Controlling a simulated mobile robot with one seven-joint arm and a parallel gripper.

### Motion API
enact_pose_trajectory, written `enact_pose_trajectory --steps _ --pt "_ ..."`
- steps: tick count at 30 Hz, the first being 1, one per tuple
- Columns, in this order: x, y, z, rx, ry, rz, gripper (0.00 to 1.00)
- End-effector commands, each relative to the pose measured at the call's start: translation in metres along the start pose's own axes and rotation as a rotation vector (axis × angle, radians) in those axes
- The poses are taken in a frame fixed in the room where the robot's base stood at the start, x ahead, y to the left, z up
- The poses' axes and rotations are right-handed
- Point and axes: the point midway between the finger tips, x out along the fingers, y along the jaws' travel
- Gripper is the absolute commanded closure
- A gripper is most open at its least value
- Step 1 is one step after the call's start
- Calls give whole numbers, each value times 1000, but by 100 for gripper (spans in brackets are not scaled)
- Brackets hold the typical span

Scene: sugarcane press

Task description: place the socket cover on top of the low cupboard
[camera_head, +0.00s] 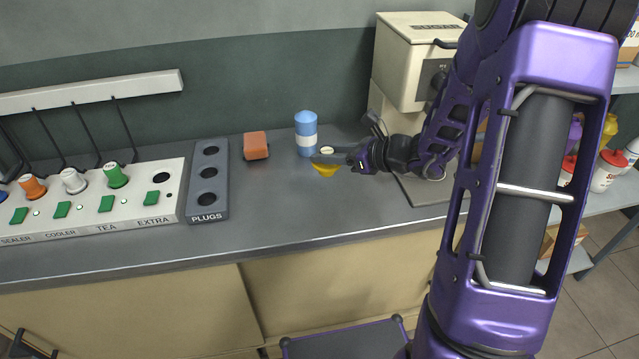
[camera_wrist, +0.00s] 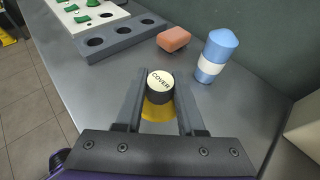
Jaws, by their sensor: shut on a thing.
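The socket cover (camera_wrist: 160,83) has a pale round top marked COVER, a black body and a yellow lower part. It sits between the two fingers of my gripper (camera_wrist: 158,98), which is shut on it. In the head view my gripper (camera_head: 337,158) is over the grey worktop, and the yellow part of the cover (camera_head: 326,170) shows below the fingers. I cannot tell whether the cover touches the worktop. A low unit with beige doors (camera_head: 340,285) lies under the grey worktop (camera_head: 270,215); no other low cupboard is clear in view.
A blue and white bottle (camera_head: 306,134) and an orange block (camera_head: 256,146) stand behind the cover. The PLUGS holder (camera_head: 208,206) and a switch panel (camera_head: 110,219) are at left. The SUGAR machine (camera_head: 399,75) is at right. The worktop's front middle is clear.

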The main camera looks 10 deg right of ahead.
Motion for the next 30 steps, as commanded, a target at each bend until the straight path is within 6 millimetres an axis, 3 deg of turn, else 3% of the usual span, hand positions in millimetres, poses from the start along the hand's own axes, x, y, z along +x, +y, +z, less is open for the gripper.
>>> enact_pose_trajectory --steps 3,11,17,29,30 --pt "10 0 -24 5 0 1 100" --pt "18 0 -45 3 0 0 100" --pt "29 0 -71 5 0 -1 100" --pt "31 -1 -76 1 -1 -1 100" --pt "31 -1 -75 1 -1 -2 57"
